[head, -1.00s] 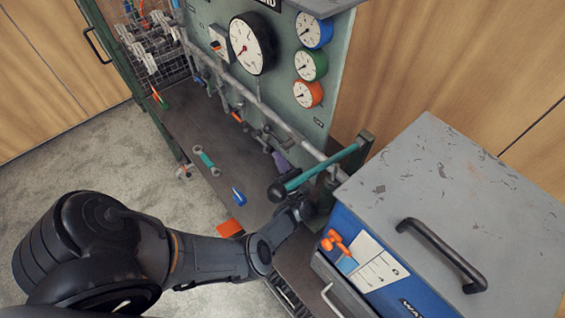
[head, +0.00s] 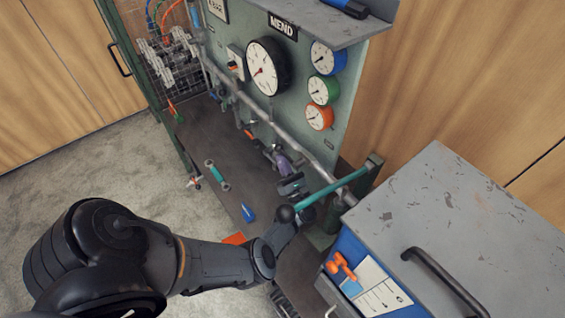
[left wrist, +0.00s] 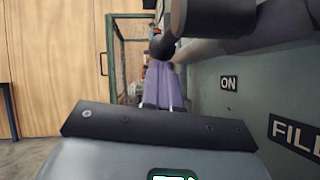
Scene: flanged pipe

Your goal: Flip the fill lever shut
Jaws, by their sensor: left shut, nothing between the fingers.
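A purple lever (head: 285,163) shows on the low part of the green panel, below the grey pipe. I take it for the fill lever, since a FILL label (left wrist: 295,135) and an ON sign (left wrist: 228,83) show in the left wrist view. A purple shape (left wrist: 165,85) stands there just beyond my gripper's dark bar. My left gripper (head: 291,185) is shut and empty, close beside the purple lever; whether they touch cannot be told. Its fingertips are mostly hidden. My right gripper is not in view.
A teal bar handle (head: 335,188) runs close to my left wrist. The grey-topped blue cabinet (head: 450,215) stands to the right. A blue piece (head: 247,212) and a teal-ended piece (head: 216,174) lie on the dark shelf. Gauges (head: 268,66) sit higher up the panel.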

